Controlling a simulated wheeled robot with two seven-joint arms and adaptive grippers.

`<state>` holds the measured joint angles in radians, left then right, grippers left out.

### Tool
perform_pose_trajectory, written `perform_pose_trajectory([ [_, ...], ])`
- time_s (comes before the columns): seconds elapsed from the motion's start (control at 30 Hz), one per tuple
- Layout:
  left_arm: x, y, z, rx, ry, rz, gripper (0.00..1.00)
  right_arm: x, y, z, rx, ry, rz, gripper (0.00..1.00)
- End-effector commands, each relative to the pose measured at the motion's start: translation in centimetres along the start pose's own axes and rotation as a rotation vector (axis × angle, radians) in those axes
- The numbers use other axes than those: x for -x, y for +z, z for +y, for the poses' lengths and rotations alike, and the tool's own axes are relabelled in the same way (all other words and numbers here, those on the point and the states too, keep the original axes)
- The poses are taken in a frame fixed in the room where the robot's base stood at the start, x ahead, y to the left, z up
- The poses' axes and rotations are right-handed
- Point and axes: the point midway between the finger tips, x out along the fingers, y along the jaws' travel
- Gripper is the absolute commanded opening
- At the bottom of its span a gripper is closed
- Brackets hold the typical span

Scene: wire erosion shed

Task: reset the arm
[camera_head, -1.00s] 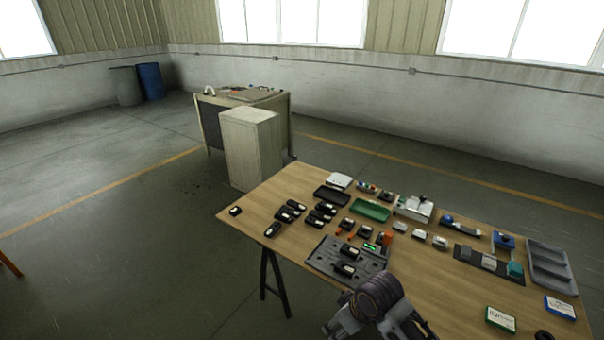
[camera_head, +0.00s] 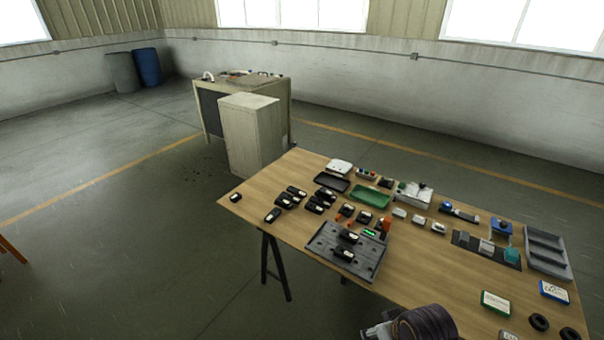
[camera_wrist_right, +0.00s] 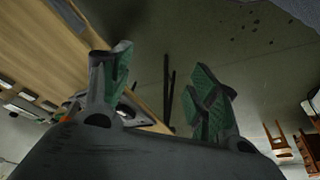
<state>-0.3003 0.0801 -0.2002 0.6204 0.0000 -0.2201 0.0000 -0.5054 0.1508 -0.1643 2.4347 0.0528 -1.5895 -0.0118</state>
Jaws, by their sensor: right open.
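The floor and dark table legs show beyond the fingers. The wooden table (camera_head: 420,283) lies to the left in the wrist view. My left gripper is in neither view.
On the table are a grey fixture plate (camera_head: 330,262) with black devices, a green tray (camera_head: 370,197), a black tray (camera_head: 331,182), a grey sectioned bin (camera_head: 547,250) and several small parts. A pale cabinet (camera_head: 252,138) stands behind.

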Motion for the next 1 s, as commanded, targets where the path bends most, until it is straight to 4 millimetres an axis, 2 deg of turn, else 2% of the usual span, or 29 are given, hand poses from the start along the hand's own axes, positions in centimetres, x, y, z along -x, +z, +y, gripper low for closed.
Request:
perform_pose_trajectory([
  [0.4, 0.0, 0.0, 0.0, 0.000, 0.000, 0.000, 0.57, 0.9, 2.3, 1.9, -0.071, 0.055, -0.015, 0.61],
  [0.77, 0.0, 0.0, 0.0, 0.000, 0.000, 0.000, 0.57, -2.9, 2.5, 1.9, -0.066, 0.050, -0.026, 0.61],
  [1.0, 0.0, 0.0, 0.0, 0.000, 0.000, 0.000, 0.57, -6.5, 3.1, 1.9, -0.065, 0.048, -0.040, 0.61],
])
